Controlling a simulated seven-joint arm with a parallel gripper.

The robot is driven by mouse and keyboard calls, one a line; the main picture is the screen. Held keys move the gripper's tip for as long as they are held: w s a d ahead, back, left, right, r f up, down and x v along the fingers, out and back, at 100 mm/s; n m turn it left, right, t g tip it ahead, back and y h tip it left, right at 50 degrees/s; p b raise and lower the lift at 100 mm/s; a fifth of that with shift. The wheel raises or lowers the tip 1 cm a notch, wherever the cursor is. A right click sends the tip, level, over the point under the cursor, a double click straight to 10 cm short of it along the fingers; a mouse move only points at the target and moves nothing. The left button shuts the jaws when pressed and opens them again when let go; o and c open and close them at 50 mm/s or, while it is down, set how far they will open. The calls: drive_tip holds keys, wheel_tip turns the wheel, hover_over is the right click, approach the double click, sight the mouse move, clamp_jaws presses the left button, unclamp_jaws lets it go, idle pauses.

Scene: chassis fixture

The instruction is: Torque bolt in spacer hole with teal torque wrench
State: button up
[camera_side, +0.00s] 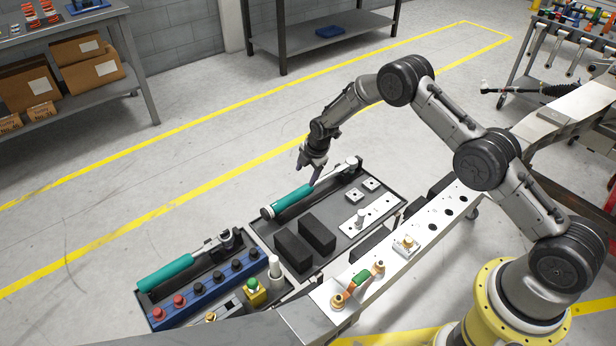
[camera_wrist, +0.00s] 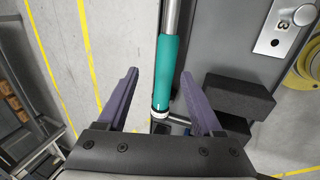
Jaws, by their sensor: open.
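A teal-handled wrench (camera_side: 293,201) lies across the back tray, its metal head towards the tray's far right corner. A second teal-handled wrench (camera_side: 166,273) lies in the front-left tray. My gripper (camera_side: 312,168) is open and empty above the back wrench, near its shaft. In the wrist view that wrench's handle (camera_wrist: 170,70) appears between the two purple fingers, closer to the right one; contact is not visible. A small light plate (camera_side: 408,248) with a brass-coloured bolt (camera_side: 407,240) sits on the chassis rail (camera_side: 428,228); it looks like the spacer.
The back tray also holds two black foam blocks (camera_side: 293,250), small square plates and a long metal plate (camera_side: 380,212) with an upright peg. The front-left tray holds a blue strip of knobs (camera_side: 208,288). A green-and-copper part (camera_side: 361,280) sits on the rail's near end.

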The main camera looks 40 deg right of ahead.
sight(303, 190)
drive_tip(key=shift+s+x, duration=0.2)
drive_tip(key=shift+x, duration=1.65)
drive_tip(key=shift+s+x, duration=0.15)
drive_tip(key=shift+x, duration=1.7)
drive_tip(key=shift+s+x, duration=0.2)
drive_tip(key=shift+x, duration=1.65)
drive_tip(key=shift+f, duration=0.15)
clamp_jaws()
